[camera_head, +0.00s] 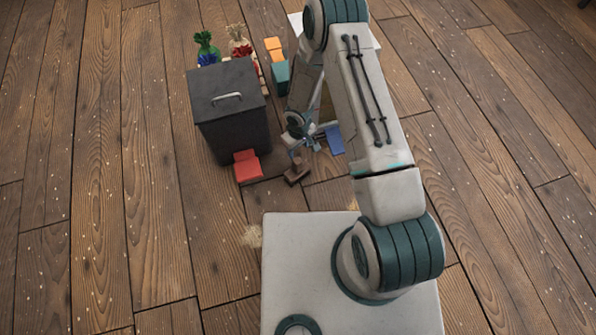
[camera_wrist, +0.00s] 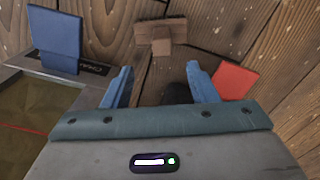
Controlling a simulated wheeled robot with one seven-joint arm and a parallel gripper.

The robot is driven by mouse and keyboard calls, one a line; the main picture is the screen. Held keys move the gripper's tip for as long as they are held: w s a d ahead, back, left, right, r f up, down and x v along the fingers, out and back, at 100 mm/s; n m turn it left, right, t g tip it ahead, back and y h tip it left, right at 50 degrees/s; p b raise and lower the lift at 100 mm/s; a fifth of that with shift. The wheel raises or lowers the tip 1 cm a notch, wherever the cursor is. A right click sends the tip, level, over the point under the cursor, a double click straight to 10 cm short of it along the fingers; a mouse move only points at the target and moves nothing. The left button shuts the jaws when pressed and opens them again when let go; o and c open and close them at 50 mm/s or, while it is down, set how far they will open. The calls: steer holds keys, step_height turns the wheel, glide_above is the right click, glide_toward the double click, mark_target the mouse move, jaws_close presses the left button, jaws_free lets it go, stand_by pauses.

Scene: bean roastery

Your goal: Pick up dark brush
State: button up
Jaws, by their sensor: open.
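A brown T-shaped piece (camera_head: 296,173), the only thing I see that looks like the dark brush, rests on the floor just in front of my gripper (camera_head: 309,144). In the wrist view the brown piece (camera_wrist: 160,40) lies beyond the fingertips, near the top middle. My gripper (camera_wrist: 160,84) is open with its two blue fingers apart, and the brown piece is not between them. A blackish patch (camera_wrist: 178,93) shows between the fingers low down; I cannot tell what it is.
A tall dark bin (camera_head: 232,115) stands left of my gripper, with a red item (camera_head: 247,167) at its foot. A blue item (camera_head: 334,139) is to the right. Tied bags (camera_head: 207,45) and orange blocks (camera_head: 275,49) are behind. The plank floor at left is clear.

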mark_target(298, 161)
step_height(298, 161, down, 7)
steer(key=shift+f+b, duration=0.15)
steer(key=shift+b, duration=0.95)
step_height(298, 161, down, 6)
steer(key=b, duration=0.3)
steer(key=shift+a+r, duration=0.15)
steer(key=shift+r, duration=0.15)
jaws_close()
